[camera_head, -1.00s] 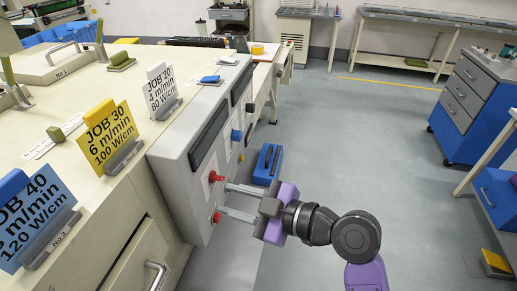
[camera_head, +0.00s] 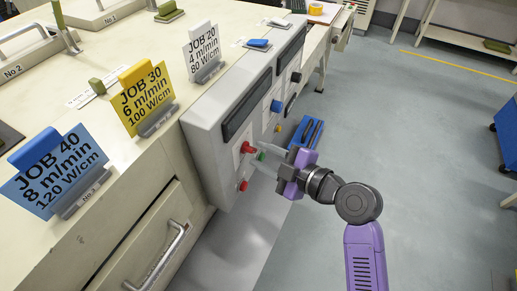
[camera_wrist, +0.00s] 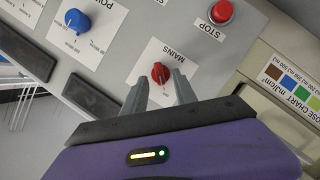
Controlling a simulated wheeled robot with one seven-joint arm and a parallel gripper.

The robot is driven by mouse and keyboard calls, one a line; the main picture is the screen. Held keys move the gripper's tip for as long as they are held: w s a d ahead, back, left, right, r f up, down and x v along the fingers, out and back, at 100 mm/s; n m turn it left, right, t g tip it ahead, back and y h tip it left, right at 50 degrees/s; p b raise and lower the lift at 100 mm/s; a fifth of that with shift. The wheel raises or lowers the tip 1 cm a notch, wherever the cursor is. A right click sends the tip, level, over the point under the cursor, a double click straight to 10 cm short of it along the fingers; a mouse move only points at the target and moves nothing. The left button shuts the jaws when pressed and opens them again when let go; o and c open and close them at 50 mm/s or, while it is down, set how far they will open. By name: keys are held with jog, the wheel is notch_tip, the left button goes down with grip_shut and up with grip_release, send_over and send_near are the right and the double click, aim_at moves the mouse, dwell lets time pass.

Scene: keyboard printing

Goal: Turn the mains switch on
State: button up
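The mains switch is a red rotary knob (camera_head: 247,147) on the side face of the grey control panel. In the wrist view the red knob (camera_wrist: 160,72) sits on a white label reading MAINS. My gripper (camera_wrist: 160,90) is open, with its two grey fingers apart on either side of the line to the knob. The knob shows just beyond and between the fingertips. I cannot tell whether they touch it. In the head view my gripper (camera_head: 266,157) points at the panel from the right, and its fingers are hard to make out.
A red STOP button (camera_wrist: 221,12) is close to the mains knob. A blue knob (camera_wrist: 77,20) and dark handles are on the same panel. A blue toolbox-like object (camera_head: 306,132) stands behind my gripper.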

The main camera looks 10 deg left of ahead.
jog(key=shift+x, duration=0.9)
grip_shut()
